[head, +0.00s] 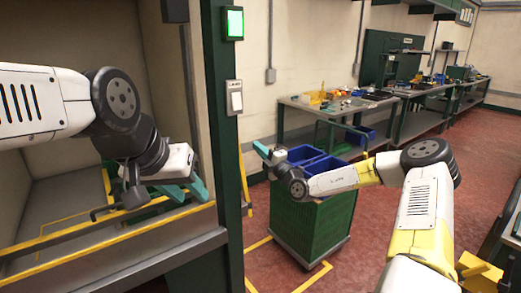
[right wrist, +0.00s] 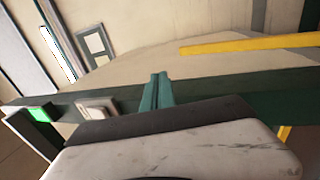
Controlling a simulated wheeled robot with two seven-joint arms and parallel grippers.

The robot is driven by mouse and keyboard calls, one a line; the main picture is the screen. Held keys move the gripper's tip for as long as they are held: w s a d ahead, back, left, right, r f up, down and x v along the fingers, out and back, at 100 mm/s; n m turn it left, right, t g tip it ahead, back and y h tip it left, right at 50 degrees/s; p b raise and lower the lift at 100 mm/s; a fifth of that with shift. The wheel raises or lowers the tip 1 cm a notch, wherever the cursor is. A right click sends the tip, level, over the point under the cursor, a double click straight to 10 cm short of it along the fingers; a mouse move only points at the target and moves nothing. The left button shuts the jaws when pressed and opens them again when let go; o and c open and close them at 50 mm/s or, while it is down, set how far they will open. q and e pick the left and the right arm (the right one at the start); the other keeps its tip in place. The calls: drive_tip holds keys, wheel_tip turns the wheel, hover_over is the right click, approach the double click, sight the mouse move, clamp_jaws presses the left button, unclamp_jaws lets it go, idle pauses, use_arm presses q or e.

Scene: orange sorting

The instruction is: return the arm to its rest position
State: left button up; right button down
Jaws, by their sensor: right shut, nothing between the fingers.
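My right arm (head: 420,215) reaches in from the lower right in the head view and bends at a dark elbow. Its forearm points left, above the green cart. My right gripper (head: 262,150) is over the cart's far left corner, with its teal fingers together and empty. The closed fingers also show in the right wrist view (right wrist: 157,91). My left arm (head: 45,105) comes in from the left. My left gripper (head: 188,190) has its teal fingers spread, inside the booth just behind the yellow-edged front rail. I see nothing between them.
The green cart (head: 318,222) carries blue bins (head: 305,154) below my right forearm. A green post (head: 222,130) with a lit green panel (head: 234,22) and a switch (head: 234,97) stands between my arms. Workbenches (head: 340,110) line the back wall. Red floor is open at right.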

drive_tip(key=shift+s+d+r, duration=0.1)
drive_tip(key=shift+s+d, duration=0.2)
drive_tip(key=shift+s, duration=0.05)
drive_tip(key=s+a+r+n+g+y, duration=0.5)
drive_tip(key=s+a+n+g, duration=0.5)
drive_tip(key=n, duration=0.5)
drive_tip(key=s+n+g+h, duration=0.4)
drive_tip(key=s+n+g, duration=0.1)
drive_tip(key=s+n, duration=0.95)
drive_tip(key=s+d+r+n+t+h, duration=0.2)
drive_tip(key=s+d+n+h, duration=0.3)
drive_tip(key=s+d+n, duration=0.4)
drive_tip(key=s+d+r+n+t+h, duration=0.2)
drive_tip(key=s+d+n+h, duration=0.4)
drive_tip(key=d, duration=0.9)
drive_tip(key=s+r+n, duration=0.1)
drive_tip(key=s+n, duration=0.1)
drive_tip(key=s, duration=0.1)
drive_tip(key=shift+d+n+t, duration=0.3)
drive_tip(key=shift+d+n, duration=0.05)
drive_tip(key=shift+d, duration=0.05)
